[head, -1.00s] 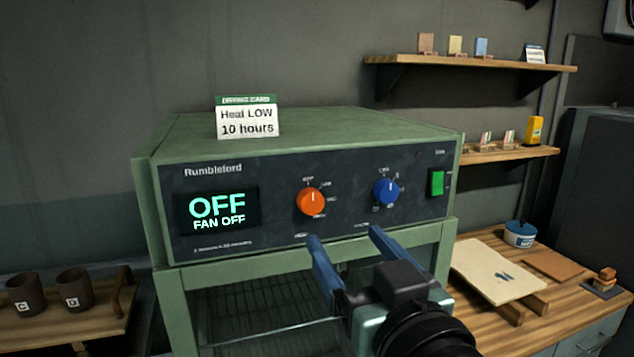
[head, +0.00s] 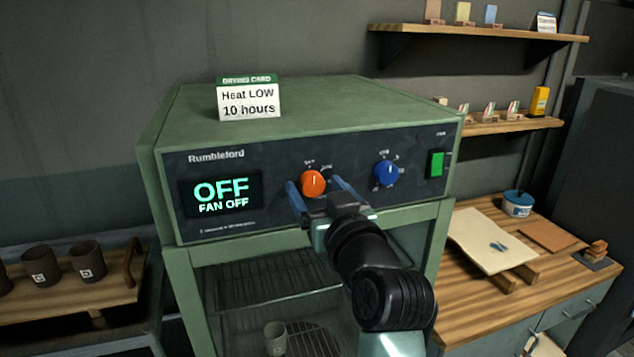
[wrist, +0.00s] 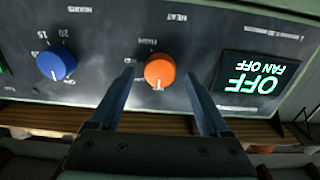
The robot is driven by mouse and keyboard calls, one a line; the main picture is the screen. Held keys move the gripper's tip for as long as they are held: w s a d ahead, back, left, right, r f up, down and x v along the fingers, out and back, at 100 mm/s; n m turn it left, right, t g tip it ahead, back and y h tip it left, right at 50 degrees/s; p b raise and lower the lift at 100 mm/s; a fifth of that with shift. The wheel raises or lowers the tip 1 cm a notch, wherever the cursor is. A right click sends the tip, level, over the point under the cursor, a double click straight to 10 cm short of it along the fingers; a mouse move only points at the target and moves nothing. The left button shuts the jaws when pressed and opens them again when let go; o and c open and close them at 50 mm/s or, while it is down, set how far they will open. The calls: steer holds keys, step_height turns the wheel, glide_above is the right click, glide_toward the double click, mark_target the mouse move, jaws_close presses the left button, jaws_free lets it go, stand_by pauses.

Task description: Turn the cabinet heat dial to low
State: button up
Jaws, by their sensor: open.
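The orange heat dial (head: 313,184) is on the dark front panel of the green drying cabinet (head: 180,120). In the wrist view the orange dial (wrist: 159,70) sits under the word HEAT, with the picture upside down. My gripper (head: 318,186) is open, its two blue fingers on either side of the orange dial. In the wrist view my gripper (wrist: 163,85) is also open around it; I cannot tell whether the fingers touch it. The display (head: 222,194) reads OFF and FAN OFF. A card (head: 249,102) on top reads Heat LOW, 10 hours.
A blue dial (head: 386,173) and a green switch (head: 436,164) are right of the orange dial. Below, the cabinet's chamber holds a wire rack and a cup (head: 275,338). Dark mugs (head: 88,261) stand on a tray at left. A wooden bench (head: 480,290) is at right.

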steer(key=shift+w, duration=0.1)
jaws_close()
stand_by(0.4)
steer(key=shift+m, duration=0.3)
steer(key=m+p, duration=0.1)
steer(key=m, duration=0.3)
steer(key=shift+d+f+m+p, duration=0.1)
steer(key=shift+m+p, duration=0.7)
steer(key=shift+m, duration=1.7)
